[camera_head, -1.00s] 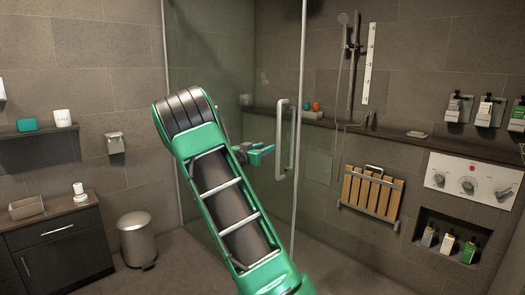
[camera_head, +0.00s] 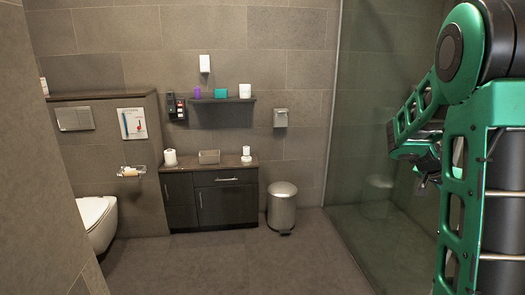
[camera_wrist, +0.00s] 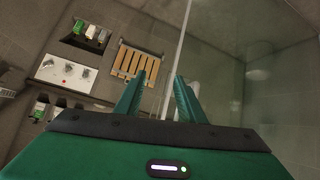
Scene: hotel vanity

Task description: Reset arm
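My arm, green and black, rises along the right side of the head view, with its elbow cut off by the right edge. My gripper (camera_wrist: 160,77) shows in the wrist view as two green fingers with a clear gap between them. It is open and nothing is between the fingers. Beyond the fingers are the glass shower wall (camera_wrist: 235,90) and the wooden slatted seat (camera_wrist: 132,61). In the head view the end of the arm is bent back, partly hidden behind my arm links, beside the glass.
A dark cabinet (camera_head: 226,205) stands against the back wall, under a shelf (camera_head: 222,99). A metal bin (camera_head: 282,208) stands right of it. A toilet (camera_head: 97,220) is at the left. The glass shower wall (camera_head: 375,215) is close to my arm. The middle floor (camera_head: 230,268) is clear.

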